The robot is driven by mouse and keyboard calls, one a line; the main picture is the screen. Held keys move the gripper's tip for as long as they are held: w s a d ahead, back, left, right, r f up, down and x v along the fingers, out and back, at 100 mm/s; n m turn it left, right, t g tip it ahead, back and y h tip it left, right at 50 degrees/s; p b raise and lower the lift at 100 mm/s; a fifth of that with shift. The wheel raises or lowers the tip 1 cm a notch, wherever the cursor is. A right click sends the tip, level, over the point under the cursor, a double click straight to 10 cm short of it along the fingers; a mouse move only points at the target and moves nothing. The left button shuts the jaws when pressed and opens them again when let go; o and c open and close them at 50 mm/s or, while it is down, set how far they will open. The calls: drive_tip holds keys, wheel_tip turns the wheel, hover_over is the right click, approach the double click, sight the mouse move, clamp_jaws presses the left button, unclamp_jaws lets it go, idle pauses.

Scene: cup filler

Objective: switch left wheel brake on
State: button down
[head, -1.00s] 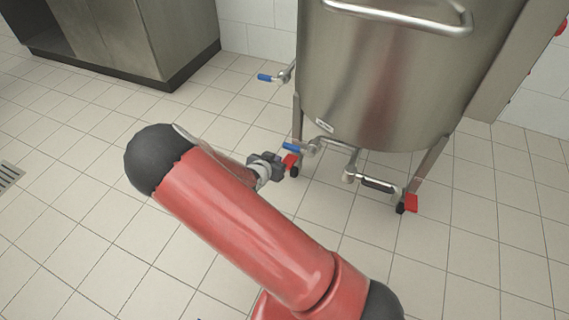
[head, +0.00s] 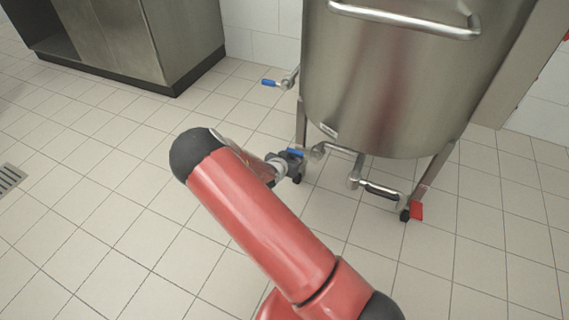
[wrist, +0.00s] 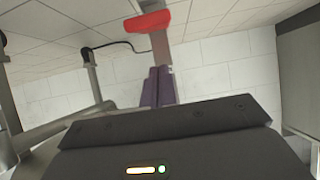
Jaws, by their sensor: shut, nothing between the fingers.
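The tank (head: 385,80) stands on legs with wheels. Its left front leg (head: 301,122) runs down behind my gripper (head: 292,163), which hides the left red brake pedal and most of the wheel in the head view. The wrist view shows a red pedal (wrist: 147,22) by a metal leg (wrist: 160,47), just beyond the tips of my gripper's purple-grey fingers (wrist: 160,85). The fingers are together and hold nothing. I cannot tell whether they touch the pedal or leg. The right brake pedal (head: 416,211) is red and sits by the right front wheel (head: 404,215).
A blue-handled valve (head: 270,83) juts from the tank's left side. Another blue handle (head: 296,152) is close beside my gripper. A pipe with a black-gripped handle (head: 381,191) runs under the tank. A steel cabinet (head: 125,45) stands back left; the tiled floor in front is clear.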

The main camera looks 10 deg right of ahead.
drive_tip(key=shift+s+a+f, duration=0.15)
drive_tip(key=shift+s+f, duration=0.05)
drive_tip(key=shift+f, duration=0.35)
drive_tip(key=shift+s+a+f, duration=0.15)
drive_tip(key=shift+f, duration=0.35)
drive_tip(key=shift+s+a+f, duration=0.15)
drive_tip(key=shift+s+f, duration=0.05)
drive_tip(key=shift+f, duration=0.35)
drive_tip(key=shift+f+b, duration=0.15)
drive_tip(key=shift+b, duration=0.15)
